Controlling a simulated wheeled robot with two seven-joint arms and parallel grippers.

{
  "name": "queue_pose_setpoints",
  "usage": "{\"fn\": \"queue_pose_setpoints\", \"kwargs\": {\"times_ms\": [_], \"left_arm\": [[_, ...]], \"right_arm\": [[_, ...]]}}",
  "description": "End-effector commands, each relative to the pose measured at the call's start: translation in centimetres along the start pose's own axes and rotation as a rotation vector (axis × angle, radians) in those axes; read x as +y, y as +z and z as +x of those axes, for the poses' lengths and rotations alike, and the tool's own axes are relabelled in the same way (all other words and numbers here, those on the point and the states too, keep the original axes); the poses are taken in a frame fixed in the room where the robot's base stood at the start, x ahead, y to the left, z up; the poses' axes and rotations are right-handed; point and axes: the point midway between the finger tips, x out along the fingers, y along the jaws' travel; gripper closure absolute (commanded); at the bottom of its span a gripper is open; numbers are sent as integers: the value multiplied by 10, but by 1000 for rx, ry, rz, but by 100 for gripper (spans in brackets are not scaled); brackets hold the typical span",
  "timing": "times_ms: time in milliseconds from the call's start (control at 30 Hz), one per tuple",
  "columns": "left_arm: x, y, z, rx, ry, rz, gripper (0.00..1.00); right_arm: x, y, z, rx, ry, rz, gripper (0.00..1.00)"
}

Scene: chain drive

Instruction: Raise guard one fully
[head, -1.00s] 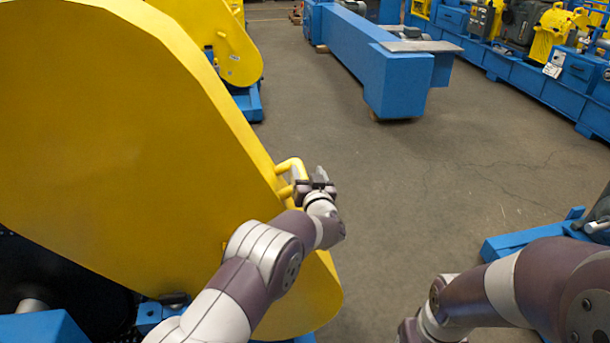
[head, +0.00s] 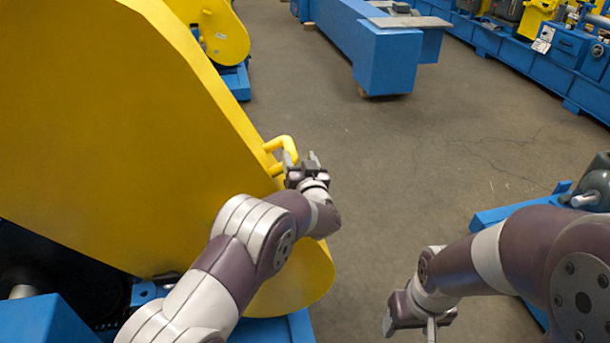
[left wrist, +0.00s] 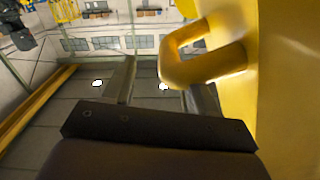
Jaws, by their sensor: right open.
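The large yellow guard (head: 120,130) fills the left of the head view, its rounded lower end down near the blue base. I take it as guard one; no label shows. Its yellow U-shaped handle (head: 283,146) sticks out from the right edge and also shows in the left wrist view (left wrist: 190,68). My left gripper (head: 312,160) is just right of the handle. In the left wrist view its fingers (left wrist: 160,85) are apart, and the handle overlaps the right finger, with a gap to the left finger. My right gripper (head: 432,328) is low in the head view, partly cut off, away from the guard.
A blue beam (head: 395,60) stands at the back, with blue and yellow machines (head: 540,45) behind it to the right. Another yellow guard (head: 225,38) is at the back left. A blue frame (head: 490,215) is at right. The grey floor between is clear.

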Motion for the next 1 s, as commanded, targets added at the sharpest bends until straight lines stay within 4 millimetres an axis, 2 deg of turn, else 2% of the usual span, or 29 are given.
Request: {"fn": "queue_pose_setpoints", "kwargs": {"times_ms": [200, 400, 567, 933, 1000], "left_arm": [[2, -1, -48, 1, 5, 0, 45], [1, 0, -79, 1, 3, -1, 45], [0, 0, -87, 2, 1, -1, 45], [0, 0, -86, 1, 1, -4, 45], [6, 6, -87, -30, 28, -41, 45]], "right_arm": [[0, 0, 2, 0, 0, 0, 34], [0, 0, 3, 0, 0, 0, 34], [0, 0, 3, 0, 0, 0, 34], [0, 0, 3, 0, 0, 0, 34], [0, 0, 3, 0, 0, 0, 34]]}}
